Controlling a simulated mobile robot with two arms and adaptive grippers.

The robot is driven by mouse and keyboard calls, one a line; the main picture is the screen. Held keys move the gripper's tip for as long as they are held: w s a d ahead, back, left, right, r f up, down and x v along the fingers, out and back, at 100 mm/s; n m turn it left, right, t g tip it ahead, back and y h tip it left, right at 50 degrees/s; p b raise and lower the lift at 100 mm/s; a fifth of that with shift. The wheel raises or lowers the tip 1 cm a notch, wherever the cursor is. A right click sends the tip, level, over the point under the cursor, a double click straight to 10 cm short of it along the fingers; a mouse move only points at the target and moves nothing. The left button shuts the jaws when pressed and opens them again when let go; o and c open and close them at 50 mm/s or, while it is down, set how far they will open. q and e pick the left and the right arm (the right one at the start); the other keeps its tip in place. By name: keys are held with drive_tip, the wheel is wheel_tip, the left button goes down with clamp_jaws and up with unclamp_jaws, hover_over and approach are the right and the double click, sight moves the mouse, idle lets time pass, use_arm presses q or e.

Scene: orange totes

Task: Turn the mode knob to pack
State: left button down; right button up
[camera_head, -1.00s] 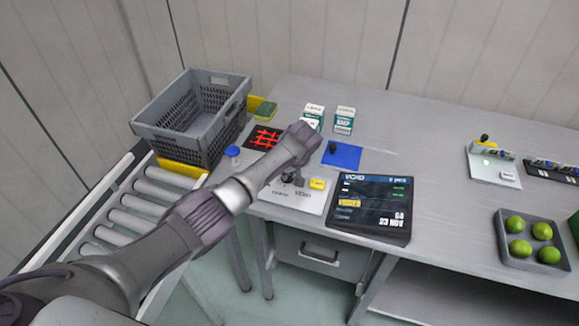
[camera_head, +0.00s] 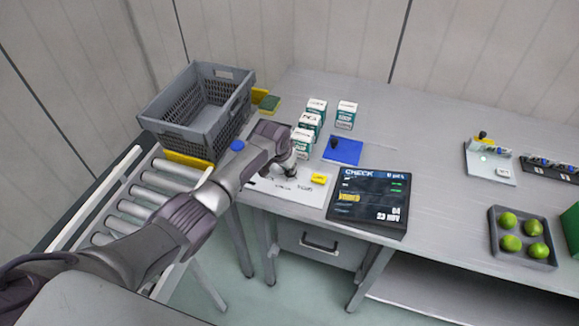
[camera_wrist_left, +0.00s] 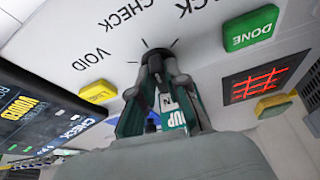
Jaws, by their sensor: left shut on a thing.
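The white panel (camera_head: 292,190) lies at the table's front edge, with a yellow button (camera_head: 319,178) on its right. The dark mode knob (camera_wrist_left: 157,58) on it is mostly covered by my left gripper (camera_wrist_left: 156,66), which is shut on it. Printed around the knob are VOID, CHECK and a label cut off at the top edge, ending in CK. The knob's pointer is hidden. In the head view my left gripper (camera_head: 291,172) reaches down onto the panel. The screen (camera_head: 368,203) beside it reads CHECK. My right gripper is not in view.
Several green and white cartons (camera_head: 347,115) stand behind the panel, beside a blue pad (camera_head: 342,151). A green DONE button (camera_wrist_left: 249,29) is near my fingers. A grey crate (camera_head: 196,105) and rollers (camera_head: 140,210) lie left.

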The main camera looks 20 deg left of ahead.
use_arm(q)
drive_tip(key=shift+a+f+m+h+b, duration=0.15)
drive_tip(key=shift+m+h+b, duration=0.25)
drive_tip(key=shift+m, duration=0.5)
drive_tip(key=shift+w+m+h+b, duration=0.1)
drive_tip(key=shift+m+h+b, duration=0.2)
drive_tip(key=shift+m+b, duration=0.55)
drive_tip(key=m+b, duration=0.2)
drive_tip(key=m+g+h+b, duration=0.1)
drive_tip(key=m+b, duration=0.1)
drive_tip(key=m, duration=0.1)
drive_tip(key=shift+w+a+g+b, duration=0.15)
drive_tip(key=shift+g+b, duration=0.15)
drive_tip(key=shift+b, duration=0.1)
drive_tip(key=shift+m+g+h+b, duration=0.3)
drive_tip(key=shift+m+b, duration=0.45)
drive_tip(key=shift+b, duration=0.1)
drive_tip(key=c, duration=1.2)
unclamp_jaws()
drive_tip(key=shift+o, duration=0.2)
